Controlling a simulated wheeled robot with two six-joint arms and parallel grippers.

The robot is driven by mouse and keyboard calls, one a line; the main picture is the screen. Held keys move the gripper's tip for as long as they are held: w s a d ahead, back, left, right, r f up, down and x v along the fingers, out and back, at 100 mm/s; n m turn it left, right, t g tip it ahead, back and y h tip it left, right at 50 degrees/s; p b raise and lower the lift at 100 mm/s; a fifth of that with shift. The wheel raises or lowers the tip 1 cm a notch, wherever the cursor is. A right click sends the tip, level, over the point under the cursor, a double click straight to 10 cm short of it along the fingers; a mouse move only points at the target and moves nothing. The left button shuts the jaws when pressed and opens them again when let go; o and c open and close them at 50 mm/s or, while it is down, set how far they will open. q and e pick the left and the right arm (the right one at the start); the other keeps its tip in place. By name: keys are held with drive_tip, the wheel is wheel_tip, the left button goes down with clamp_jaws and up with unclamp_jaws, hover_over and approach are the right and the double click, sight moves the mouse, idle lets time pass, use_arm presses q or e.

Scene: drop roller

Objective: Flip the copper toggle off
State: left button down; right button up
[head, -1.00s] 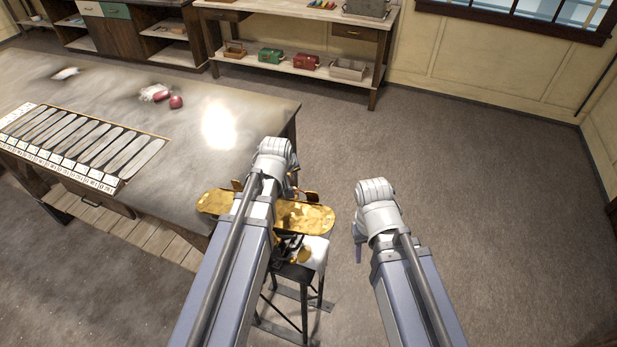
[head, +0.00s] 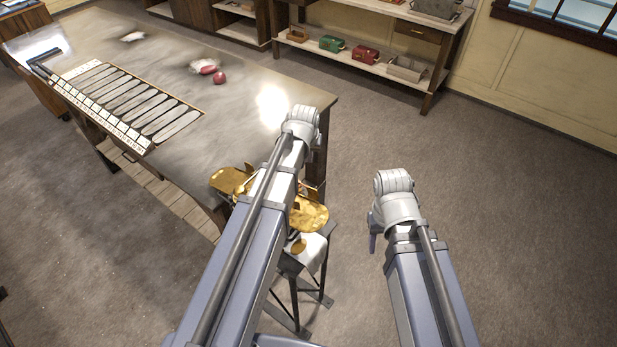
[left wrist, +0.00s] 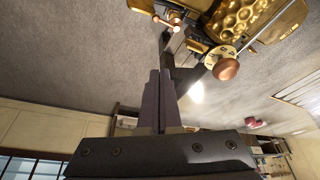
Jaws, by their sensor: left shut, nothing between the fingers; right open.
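A brass machine (head: 310,216) stands on a dark-legged stand, partly hidden behind my left arm in the head view. In the left wrist view the brass machine (left wrist: 238,18) is at the upper right, with a round copper knob (left wrist: 227,69) on a brass disc. A small copper-ended lever (left wrist: 168,21) shows at the top; I cannot tell which copper part is the toggle. My left gripper (left wrist: 160,76) is shut and empty, apart from the machine and below the small lever in that view. My right gripper (head: 373,238) is open, right of the stand, its fingers mostly hidden.
A long table (head: 240,125) with a slotted tray (head: 165,115) and small red items (head: 219,77) stands left of the machine. A shelf bench (head: 385,70) with boxes is at the back. The floor (head: 500,200) on the right is clear.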

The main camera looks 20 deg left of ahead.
sight(306, 187)
use_arm(q)
drive_tip(key=shift+f, duration=0.1)
wheel_tip(306, 187, down, 10)
drive_tip(key=b, duration=1)
drive_tip(key=shift+s, duration=0.2)
drive_tip(key=shift+d, duration=0.1)
drive_tip(key=shift+s+a, duration=0.25)
drive_tip(key=shift+s, duration=0.5)
drive_tip(key=shift+w, duration=0.2)
